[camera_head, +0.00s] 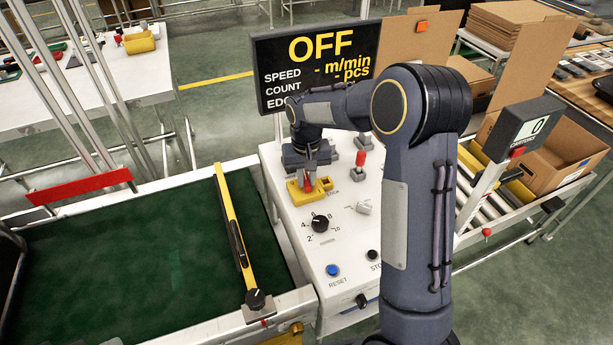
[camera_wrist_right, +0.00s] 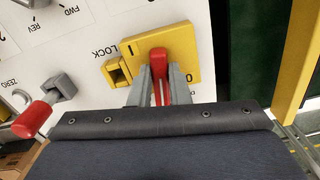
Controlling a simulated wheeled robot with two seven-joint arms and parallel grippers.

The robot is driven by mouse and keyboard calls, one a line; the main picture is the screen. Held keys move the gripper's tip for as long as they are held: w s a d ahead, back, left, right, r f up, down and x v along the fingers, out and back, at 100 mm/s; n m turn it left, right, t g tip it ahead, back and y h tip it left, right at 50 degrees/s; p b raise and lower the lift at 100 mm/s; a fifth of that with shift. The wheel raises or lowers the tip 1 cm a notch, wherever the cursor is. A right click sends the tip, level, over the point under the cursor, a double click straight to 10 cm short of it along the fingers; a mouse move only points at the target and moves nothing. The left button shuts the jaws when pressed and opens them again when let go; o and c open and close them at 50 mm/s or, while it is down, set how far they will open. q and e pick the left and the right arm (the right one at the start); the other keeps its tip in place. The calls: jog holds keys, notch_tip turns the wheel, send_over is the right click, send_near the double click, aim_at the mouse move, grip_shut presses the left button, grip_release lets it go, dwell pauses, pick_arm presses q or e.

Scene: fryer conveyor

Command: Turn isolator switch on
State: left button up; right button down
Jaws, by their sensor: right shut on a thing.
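The isolator switch has a yellow plate (camera_head: 326,184) on the white control panel, with a red handle that shows between my fingers in the right wrist view (camera_wrist_right: 158,62). The plate also shows there (camera_wrist_right: 182,45), with a yellow lock tab on its left. My right gripper (camera_head: 306,180) reaches over the panel, and its grey fingers (camera_wrist_right: 158,92) are shut on the red handle, one on each side. The display (camera_head: 320,60) behind the panel reads OFF. Part of the handle is hidden by my fingers. My left gripper is not in view.
The panel also carries a black speed knob (camera_head: 320,223), a blue reset button (camera_head: 332,270), a black stop button (camera_head: 373,255) and a red-tipped lever (camera_head: 360,158). A green conveyor belt (camera_head: 120,260) lies left. A counter display (camera_head: 523,130) and a roller track stand right.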

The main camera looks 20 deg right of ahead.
jog(key=m, duration=0.4)
jog(key=shift+r+m, duration=0.1)
jog(key=shift+m, duration=0.2)
jog(key=m+p, duration=0.1)
jog(key=m, duration=0.2)
jog(key=shift+m, duration=0.3)
jog(key=m+p, duration=0.1)
jog(key=m, duration=0.3)
jog(key=shift+m+p, duration=0.55)
jog(key=shift+m, duration=1.15)
jog(key=c, duration=1.4)
grip_release()
jog(key=shift+o, duration=0.2)
